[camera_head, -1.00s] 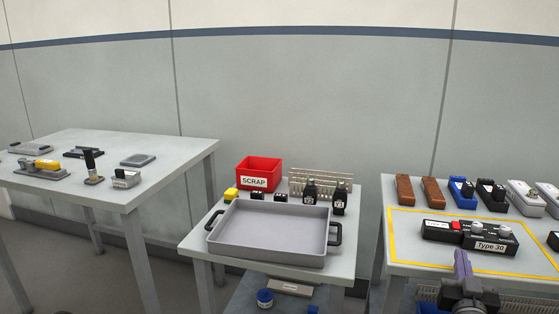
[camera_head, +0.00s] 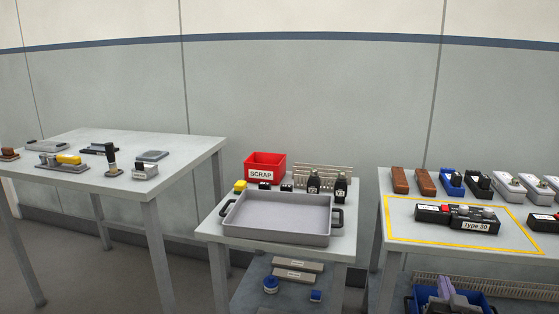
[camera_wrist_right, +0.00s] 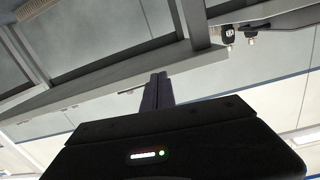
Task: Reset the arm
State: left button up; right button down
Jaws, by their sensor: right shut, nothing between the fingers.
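My right gripper (camera_head: 446,288) shows at the bottom right of the head view, low in front of the right table (camera_head: 400,250) and below its top. Its purple-grey fingers point up in the picture. In the right wrist view the fingers (camera_wrist_right: 158,88) are together with nothing between them. My left gripper is in neither view.
A blue bin (camera_head: 490,298) is behind the right gripper, under the right table. The Type 30 unit (camera_head: 472,218) lies inside the yellow outline. A grey tray (camera_head: 280,238) and a red SCRAP bin (camera_head: 265,160) stand on the middle table. The left table (camera_head: 190,160) holds several tools.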

jog(key=s+a+f+g+y, duration=0.4)
jog(key=a+f, duration=0.5)
jog(key=f, duration=0.4)
jog(key=s+a+f+g+y, duration=0.35)
jog(key=a+f, duration=0.65)
jog(key=f, duration=0.4)
jog(key=s+a+f+n+g+y, duration=0.1)
jog(key=s+a+f+n+g, duration=0.1)
jog(key=s+a+f+g, duration=0.55)
jog(key=s+a+f+n+y, duration=0.15)
jog(key=s+a+f, duration=0.35)
jog(key=s+a, duration=0.65)
notch_tip(320, 180, up, 20)
jog(key=s+d+p, duration=0.1)
jog(key=p, duration=1.8)
jog(key=shift+s+d, duration=0.2)
jog(key=shift+s, duration=0.05)
